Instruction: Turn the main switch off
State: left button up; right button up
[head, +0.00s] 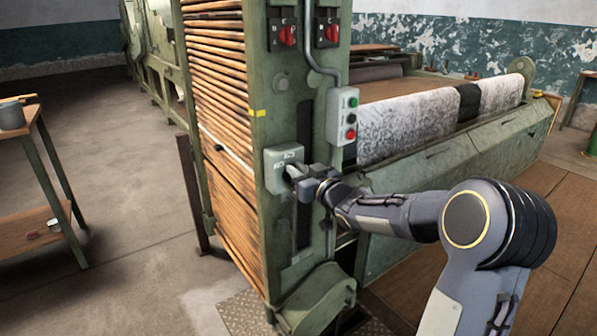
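A light grey switch box (273,179) is mounted on the front post of the green machine. My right gripper (292,172) is at the right part of this box, its fingertips up against or very close to its front. The fingers cover whatever handle or knob sits there, so its position is hidden. Whether the fingers are closed on something I cannot tell. Two red rotary switches, one at left (288,36) and one at right (332,33), sit on dark plates higher on the machine. My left gripper is not in view.
A grey button box (341,116) with green and red buttons hangs just above and right of my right gripper, with a conduit running up from it. Slatted wood (216,80) lines the machine's left side. A table (32,170) stands at the left, with open floor between.

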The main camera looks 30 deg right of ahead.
grip_shut()
jog(key=shift+f, duration=0.1)
jog(key=n+b, duration=0.2)
jog(key=n, duration=0.1)
jog(key=a+n+b, duration=0.1)
jog(key=n+b, duration=0.2)
jog(key=a+f+n+b, duration=0.1)
jog(key=n+b, duration=0.2)
jog(key=shift+s+f, duration=0.1)
jog(key=n+b, duration=0.3)
jog(key=n, duration=0.1)
jog(key=shift+a+f+n+b, duration=0.2)
jog(key=shift+f+n+b, duration=0.1)
jog(key=shift+f+b, duration=0.05)
jog(key=n+b, duration=0.2)
jog(key=shift+a+f+n, duration=0.1)
jog(key=shift+f+n, duration=0.15)
jog(key=shift+n, duration=0.15)
jog(key=shift+f+n+b, duration=0.1)
jog(key=shift+n+b, duration=0.25)
jog(key=shift+n, duration=0.45)
